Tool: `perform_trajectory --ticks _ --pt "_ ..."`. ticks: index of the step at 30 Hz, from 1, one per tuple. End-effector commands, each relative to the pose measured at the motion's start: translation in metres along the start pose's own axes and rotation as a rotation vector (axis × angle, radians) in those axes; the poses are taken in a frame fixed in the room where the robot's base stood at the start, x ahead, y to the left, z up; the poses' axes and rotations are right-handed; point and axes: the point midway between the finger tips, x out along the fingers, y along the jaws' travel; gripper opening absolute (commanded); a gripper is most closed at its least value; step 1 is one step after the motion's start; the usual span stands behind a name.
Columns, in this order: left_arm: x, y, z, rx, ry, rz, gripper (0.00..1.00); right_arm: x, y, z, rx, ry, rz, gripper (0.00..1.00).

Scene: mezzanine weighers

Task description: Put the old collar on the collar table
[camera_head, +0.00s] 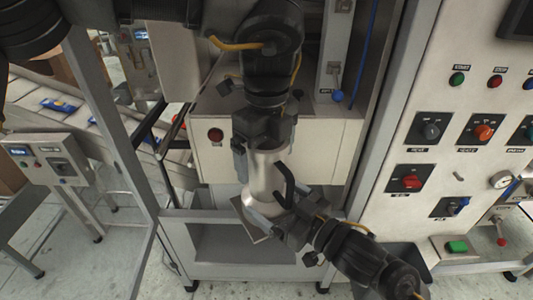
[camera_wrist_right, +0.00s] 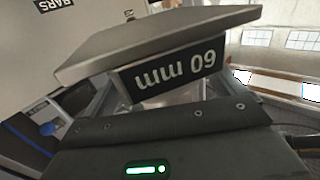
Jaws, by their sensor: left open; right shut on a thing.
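The old collar (camera_head: 262,178) is a silvery metal tube with a flat square plate (camera_head: 245,222) at its lower end and a dark curved handle beside it. It hangs tilted in front of the pale machine. The right wrist view shows the plate (camera_wrist_right: 150,40) close up and a black "60 mm" label (camera_wrist_right: 168,75), upside down. My right gripper (camera_head: 268,212) is shut on the collar near its lower end. My left gripper (camera_head: 264,145) is open, just above the tube's upper end, with its fingers beside it. Whether they touch it is unclear. I cannot make out the collar table.
A control panel (camera_head: 440,160) with knobs and buttons stands close on the right. Grey frame posts (camera_head: 108,125) and a small control box (camera_head: 50,158) are on the left. A blue-knobbed lever (camera_head: 336,85) is behind. Open floor (camera_head: 115,265) shows at lower left.

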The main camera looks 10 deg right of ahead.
Motion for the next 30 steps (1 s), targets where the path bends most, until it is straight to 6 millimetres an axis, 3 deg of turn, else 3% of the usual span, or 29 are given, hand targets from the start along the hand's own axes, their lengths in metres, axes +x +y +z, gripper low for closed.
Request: perform_trajectory --ticks 6,20,21,30 --pt "-0.0001 0.0000 0.0000 0.000 0.000 0.000 0.93 -0.0001 0.0000 -0.0013 0.000 0.003 0.000 0.56" --pt "-0.0002 0.0000 -0.0001 0.000 0.000 0.000 0.33 -0.0001 -0.0001 -0.0013 0.000 0.003 -0.001 0.56" --pt "-0.0010 -0.0002 -0.0001 0.000 0.000 -0.001 0.32 -0.0001 -0.0001 -0.0015 0.000 0.003 -0.001 0.99" --pt "-0.0009 -0.0002 -0.0001 0.000 0.000 -0.001 0.32 -0.0013 0.0004 -0.0019 0.001 0.009 -0.007 1.00"
